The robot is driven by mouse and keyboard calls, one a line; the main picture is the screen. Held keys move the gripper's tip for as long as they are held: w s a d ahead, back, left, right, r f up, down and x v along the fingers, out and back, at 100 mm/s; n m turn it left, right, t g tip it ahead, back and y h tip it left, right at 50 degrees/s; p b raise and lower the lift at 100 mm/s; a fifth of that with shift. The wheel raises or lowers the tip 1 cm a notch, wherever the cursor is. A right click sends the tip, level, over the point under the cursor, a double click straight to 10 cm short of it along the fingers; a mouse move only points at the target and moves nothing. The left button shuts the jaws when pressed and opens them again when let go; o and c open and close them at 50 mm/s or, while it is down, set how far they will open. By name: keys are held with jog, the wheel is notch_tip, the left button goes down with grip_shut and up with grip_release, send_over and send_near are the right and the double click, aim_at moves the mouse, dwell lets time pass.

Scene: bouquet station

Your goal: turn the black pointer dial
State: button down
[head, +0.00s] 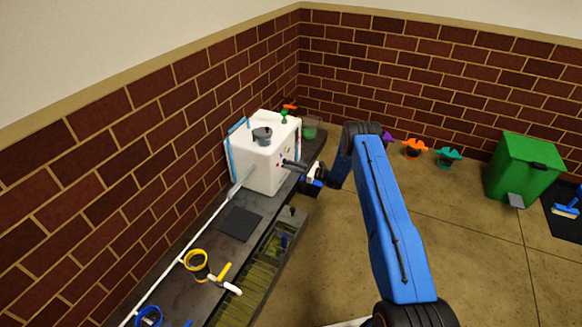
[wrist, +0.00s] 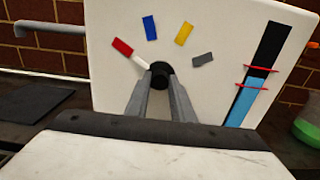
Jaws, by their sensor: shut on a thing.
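The black dial (wrist: 160,74) sits on the front of a white box (wrist: 110,80). Its white pointer (wrist: 142,62) points up and left, towards a red mark (wrist: 122,47). Blue (wrist: 150,28), yellow (wrist: 184,33) and grey (wrist: 203,59) marks follow in an arc to the right. My gripper (wrist: 161,86) is shut on the dial, one finger on each side of it. In the head view my gripper (head: 293,165) reaches the face of the white box (head: 262,180) from the right; the dial is hidden there.
A gauge strip (wrist: 262,70), black above and blue below with red lines, is right of the dial. The box stands on a dark bench (head: 180,285) with a black mat (head: 240,223) and a yellow ring-shaped thing (head: 196,262). A green bin (head: 520,168) stands far right; open floor lies between.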

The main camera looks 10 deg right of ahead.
jog(key=shift+m, duration=3.8)
jog(key=c, duration=1.5)
grip_release()
jog(key=shift+c, duration=0.2)
jog(key=v, duration=1.7)
jog(key=shift+d, duration=0.15)
